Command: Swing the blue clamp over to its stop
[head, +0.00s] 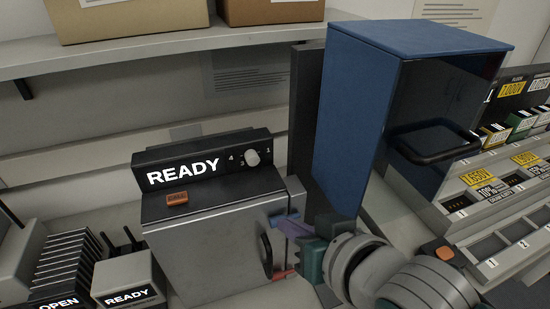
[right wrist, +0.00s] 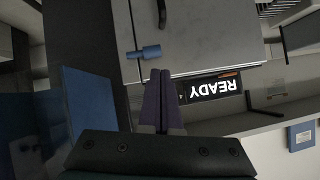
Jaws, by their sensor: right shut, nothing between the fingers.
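The blue clamp (right wrist: 145,52) shows in the right wrist view as a short blue cylinder with a narrower end, at the edge of the grey box's front door (right wrist: 200,30). In the head view I cannot make it out clearly behind my gripper. My right gripper (head: 280,222) is shut and empty, at the right edge of the grey box (head: 210,240). In the right wrist view its purple fingers (right wrist: 157,75) point at the clamp, with a small visible gap. My left gripper is not in view.
A tall blue cabinet (head: 360,110) stands close to the right of the grey box. A READY panel (head: 200,160) and an orange tag (head: 177,198) are on the box top. A dark handle (head: 267,250) sticks out from its door. A slotted rack (head: 70,265) stands left.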

